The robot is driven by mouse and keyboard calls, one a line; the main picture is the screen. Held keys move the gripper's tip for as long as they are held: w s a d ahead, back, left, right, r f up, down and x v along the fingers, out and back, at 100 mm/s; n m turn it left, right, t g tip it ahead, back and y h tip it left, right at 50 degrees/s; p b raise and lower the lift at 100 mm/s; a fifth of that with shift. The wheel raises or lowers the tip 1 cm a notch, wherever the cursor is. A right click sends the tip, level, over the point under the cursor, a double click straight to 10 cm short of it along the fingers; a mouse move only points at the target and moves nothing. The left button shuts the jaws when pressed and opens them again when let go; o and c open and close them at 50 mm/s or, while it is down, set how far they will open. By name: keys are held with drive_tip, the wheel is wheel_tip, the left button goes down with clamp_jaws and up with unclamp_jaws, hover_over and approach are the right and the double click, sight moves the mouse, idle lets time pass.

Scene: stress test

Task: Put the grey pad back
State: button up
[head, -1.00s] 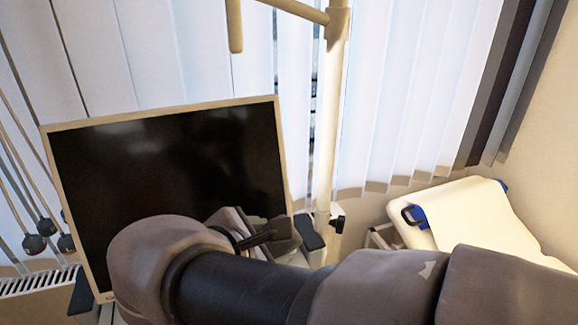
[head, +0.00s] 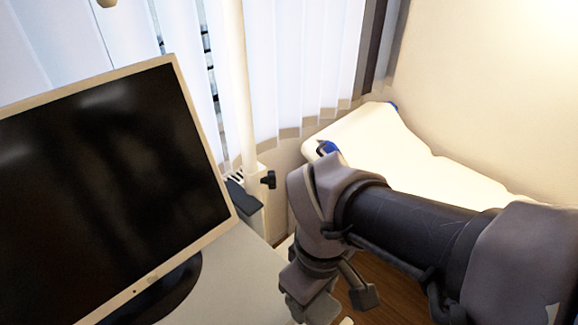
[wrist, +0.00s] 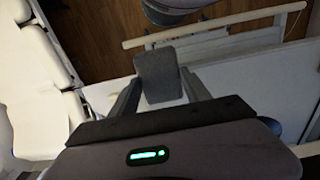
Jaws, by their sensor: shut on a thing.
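The grey pad (wrist: 160,72) is a small, flat, dark-grey piece with rounded corners. In the wrist view it sits between the two fingers of my gripper (wrist: 161,90), which is shut on it. The pad is held in the air, with white furniture and wooden floor seen behind it. In the head view my gripper (head: 325,295) hangs low at the end of the arm, right of the monitor; I cannot clearly tell pad from fingers there. The place the pad belongs cannot be made out.
A black-screened monitor (head: 105,185) stands on a pale desk (head: 240,290) at left. A white couch (head: 400,150) lies behind my arm at right. A pale pole (head: 243,110) rises by the blinds. The wrist view shows a white rail (wrist: 215,25) and wooden floor (wrist: 95,25).

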drive_tip(key=w+a, duration=0.4)
drive_tip(key=a, duration=0.1)
drive_tip(key=w+a+f, duration=0.1)
drive_tip(key=w+a, duration=0.1)
drive_tip(key=a, duration=0.1)
drive_tip(key=shift+w, duration=0.4)
wheel_tip(320, 180, down, 4)
drive_tip(key=shift+w+a+r+b, duration=0.1)
drive_tip(key=shift+w+b, duration=0.05)
drive_tip(key=shift+b, duration=0.7)
drive_tip(key=shift+r, duration=0.1)
drive_tip(key=o, duration=1.2)
